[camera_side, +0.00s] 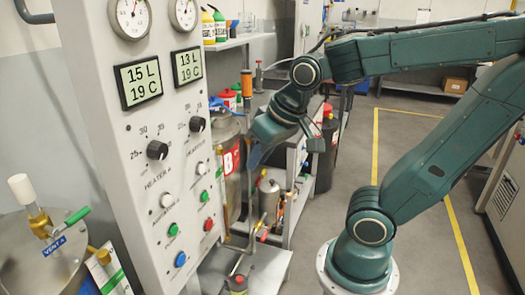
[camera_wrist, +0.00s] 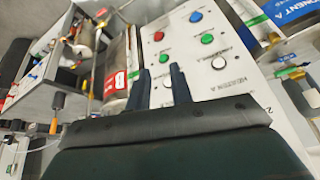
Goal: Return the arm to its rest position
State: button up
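My teal arm reaches in from the right in the side view, bent at the elbow, with the wrist angled down and left. My gripper (camera_side: 254,158) is in mid-air, right of the control panel (camera_side: 132,185), and touches nothing that I can make out. In the wrist view my gripper (camera_wrist: 161,72) shows two dark blue fingers with a gap between them and nothing held. The panel (camera_wrist: 220,66) fills the area ahead of and beyond the fingers, with red, green, blue and white buttons.
A metal tank (camera_side: 232,170) with a red B label stands behind the gripper. A shelf cart (camera_side: 297,165) with bottles and valves is beside it. A valve-topped vessel (camera_side: 35,262) is at lower left. The floor (camera_side: 415,150) inside the yellow lines is clear.

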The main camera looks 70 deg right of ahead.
jog(key=s+n, duration=0.1)
jog(key=s+a+r+n, duration=0.1)
jog(key=s, duration=0.1)
jog(key=s+a+n, duration=0.1)
jog(key=s, duration=0.1)
jog(key=shift+s+a+r+y, duration=0.1)
jog(key=shift+a+r+y, duration=0.05)
jog(key=shift+r+y, duration=0.2)
jog(key=shift+c, duration=0.2)
dwell(0.5)
grip_shut()
